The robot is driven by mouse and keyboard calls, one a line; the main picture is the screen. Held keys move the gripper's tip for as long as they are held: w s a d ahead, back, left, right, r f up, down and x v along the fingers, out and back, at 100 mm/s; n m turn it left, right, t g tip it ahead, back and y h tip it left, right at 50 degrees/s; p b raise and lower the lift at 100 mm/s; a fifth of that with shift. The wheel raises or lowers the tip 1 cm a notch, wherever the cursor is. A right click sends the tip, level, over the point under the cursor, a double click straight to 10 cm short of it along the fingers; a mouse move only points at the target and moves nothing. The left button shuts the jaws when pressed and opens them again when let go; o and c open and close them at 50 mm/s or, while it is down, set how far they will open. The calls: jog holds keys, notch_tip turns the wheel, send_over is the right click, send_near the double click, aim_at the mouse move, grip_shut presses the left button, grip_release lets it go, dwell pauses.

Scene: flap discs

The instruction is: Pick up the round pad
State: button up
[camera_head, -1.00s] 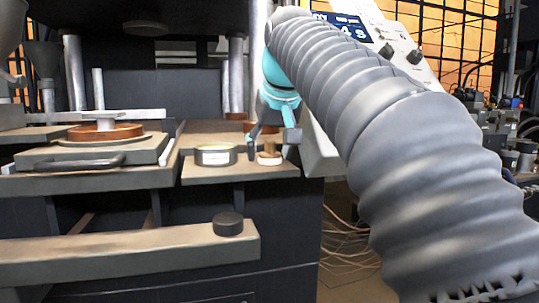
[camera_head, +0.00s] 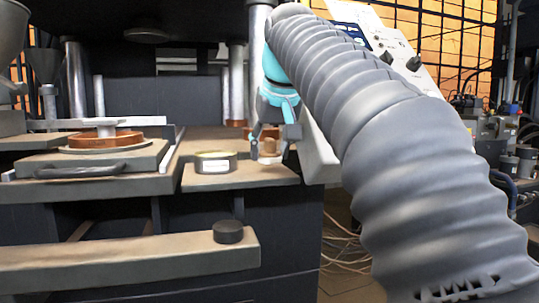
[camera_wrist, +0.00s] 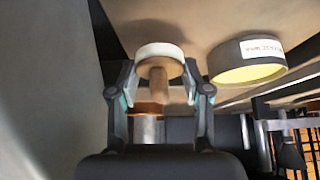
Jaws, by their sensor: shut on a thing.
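The round pad (camera_wrist: 160,50) has a pale rim and a brown wooden stem. In the wrist view it sits between my gripper's fingertips (camera_wrist: 160,72), which press on its sides, the stem pointing towards the palm. In the head view the pad (camera_head: 268,150) appears small and brown between the fingers of my gripper (camera_head: 272,142), above the right end of the worktop. Its underside looks clear of the worktop, though the gap is hard to judge. My gripper is shut on it.
A round tin (camera_head: 215,162) with a white label stands just left of the pad; it also shows in the wrist view (camera_wrist: 247,60). A press plate (camera_head: 90,160) with a copper ring lies farther left. A dark knob (camera_head: 228,231) sits on the lower beam.

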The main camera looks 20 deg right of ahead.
notch_tip(320, 180, up, 2)
jog(key=s+b, duration=0.2)
jog(key=s, duration=1.6)
jog(key=o, duration=0.3)
jog(key=c, duration=0.3)
